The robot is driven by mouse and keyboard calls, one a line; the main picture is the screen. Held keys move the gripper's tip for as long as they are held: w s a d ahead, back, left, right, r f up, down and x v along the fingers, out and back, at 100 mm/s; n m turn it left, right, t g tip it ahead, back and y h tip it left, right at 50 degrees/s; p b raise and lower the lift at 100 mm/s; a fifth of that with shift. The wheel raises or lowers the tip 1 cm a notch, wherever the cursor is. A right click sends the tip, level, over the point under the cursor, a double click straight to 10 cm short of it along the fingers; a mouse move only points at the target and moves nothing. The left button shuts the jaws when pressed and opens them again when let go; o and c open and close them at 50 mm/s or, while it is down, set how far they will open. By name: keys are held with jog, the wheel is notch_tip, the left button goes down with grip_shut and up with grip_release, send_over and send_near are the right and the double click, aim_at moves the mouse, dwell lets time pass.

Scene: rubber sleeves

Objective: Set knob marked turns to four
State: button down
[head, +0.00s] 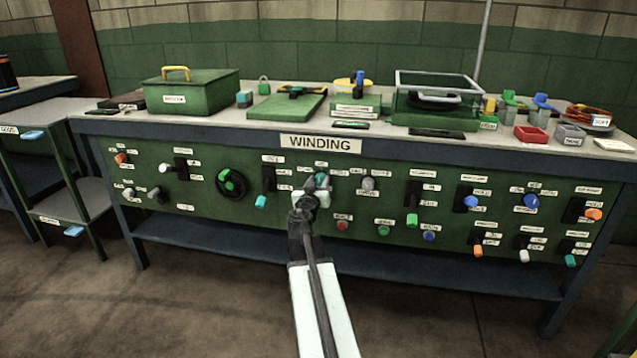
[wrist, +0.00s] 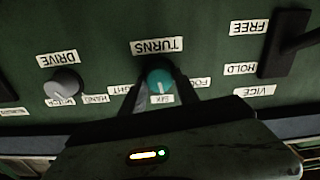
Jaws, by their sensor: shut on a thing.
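The teal knob marked TURNS (wrist: 160,80) is on the green front panel, in the middle of the upside-down wrist view. Its white pointer line appears to point down in that view, toward the label SIX (wrist: 160,99). The label FOUR (wrist: 201,83) is partly hidden to the right, and EIGHT is partly hidden to the left. My gripper (wrist: 160,88) has a dark finger on each side of the knob and is shut on it. In the head view my gripper (head: 316,190) reaches the panel at the teal knob (head: 322,179), covering part of it.
A grey knob marked DRIVE (wrist: 62,84) is beside the TURNS knob. A black lever switch marked VICE (wrist: 284,45) is on its other side. Several more controls line the WINDING bench (head: 320,145), whose top holds boxes and trays. The floor in front is clear.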

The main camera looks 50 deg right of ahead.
jog(key=n, duration=0.5)
jog(key=shift+w+a, duration=0.15)
jog(key=shift+a, duration=0.05)
jog(key=shift+f+n, duration=0.1)
jog(key=shift+n, duration=2.2)
jog(key=c, duration=0.9)
grip_release()
jog(key=shift+c, duration=0.2)
